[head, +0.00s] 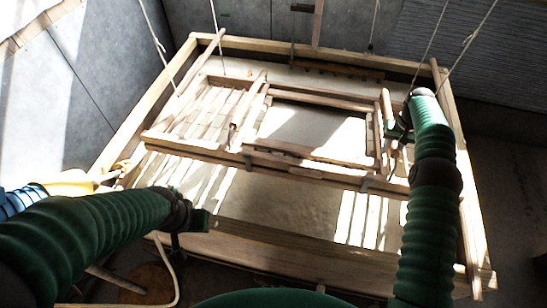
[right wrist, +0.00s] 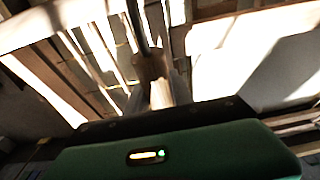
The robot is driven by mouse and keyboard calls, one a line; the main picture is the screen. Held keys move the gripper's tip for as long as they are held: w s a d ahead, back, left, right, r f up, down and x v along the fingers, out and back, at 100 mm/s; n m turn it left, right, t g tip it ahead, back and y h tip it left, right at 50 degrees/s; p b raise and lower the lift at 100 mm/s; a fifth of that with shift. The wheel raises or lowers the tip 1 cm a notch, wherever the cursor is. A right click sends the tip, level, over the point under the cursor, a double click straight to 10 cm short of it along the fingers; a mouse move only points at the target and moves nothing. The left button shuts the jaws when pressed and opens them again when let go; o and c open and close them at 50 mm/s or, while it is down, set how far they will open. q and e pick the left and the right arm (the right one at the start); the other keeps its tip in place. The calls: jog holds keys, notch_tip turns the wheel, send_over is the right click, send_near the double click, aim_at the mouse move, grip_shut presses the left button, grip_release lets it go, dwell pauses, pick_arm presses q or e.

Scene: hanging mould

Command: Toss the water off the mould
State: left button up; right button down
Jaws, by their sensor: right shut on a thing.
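The mould is a wooden frame (head: 290,163) with bars at the left and a pale rectangular panel in the middle. It hangs on cords over the wide wooden vat (head: 300,250). My right gripper (head: 398,132) is at the mould's right end, shut on a wooden part there. The right wrist view shows a pale wooden piece (right wrist: 160,92) between its fingers. My left gripper (head: 190,232) is near the front left of the vat, below the mould's front edge; its fingers are too dark to tell open from shut. Any water on the mould cannot be made out.
Several cords (head: 155,40) run upward from the frame. A yellow object (head: 70,183) is at the left edge beside the vat. A round brown thing (head: 146,283) and a pale hose (head: 172,270) are at the lower left. Grey walls stand close behind and left.

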jog(key=shift+w+r, duration=0.15)
jog(key=shift+r, duration=0.1)
jog(key=f+t+b, duration=0.1)
jog(key=b, duration=0.1)
jog(key=s+f+b, duration=0.1)
jog(key=f+b, duration=0.1)
jog(key=shift+s+a+f+t, duration=0.1)
jog(key=shift+s+a+t, duration=0.05)
jog(key=shift+t, duration=0.25)
jog(key=shift+s, duration=0.1)
jog(key=shift+a, duration=0.1)
jog(key=c, duration=1)
grip_release()
jog(key=shift+c, duration=0.2)
